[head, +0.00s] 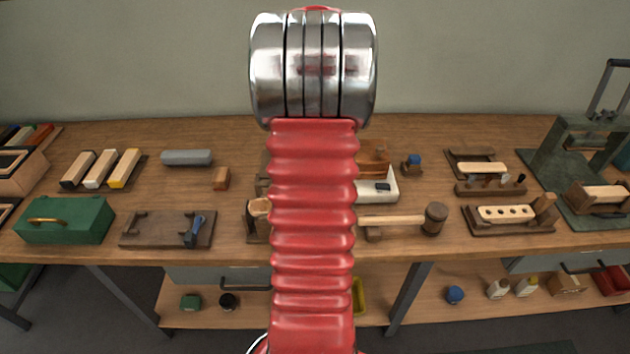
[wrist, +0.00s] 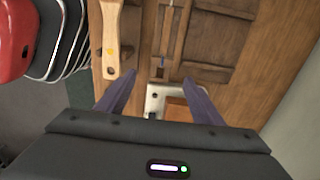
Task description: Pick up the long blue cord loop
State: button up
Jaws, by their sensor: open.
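No long cord loop can be clearly made out. A small dark blue item (head: 195,231) lies at the right part of a brown pegged board (head: 150,230) on the bench; I cannot tell whether it is cord. My gripper (wrist: 160,88) is open and empty in the wrist view, its two dark fingers spread above the bench. In the head view my red arm hides it and the bench middle. A tiny blue spot (wrist: 161,62) shows between the fingers, too small to identify.
A pale wooden handle (wrist: 111,45) lies near the left finger, and a white part (wrist: 153,101) is between the fingers. A mallet (head: 400,220), green box (head: 65,220) and blue-topped stand (head: 413,162) are on the bench. Bare wood lies at the back left (head: 215,135).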

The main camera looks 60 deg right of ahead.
notch_tip(320, 180, down, 4)
jog(key=shift+f, duration=0.25)
jog(key=shift+w+f, duration=0.15)
jog(key=shift+f, duration=1.15)
jog(key=shift+w+f, duration=0.15)
jog(key=shift+f, duration=1.1)
jog(key=shift+c, duration=0.6)
jog(key=c, duration=1)
jog(key=shift+r, duration=0.1)
notch_tip(320, 180, up, 10)
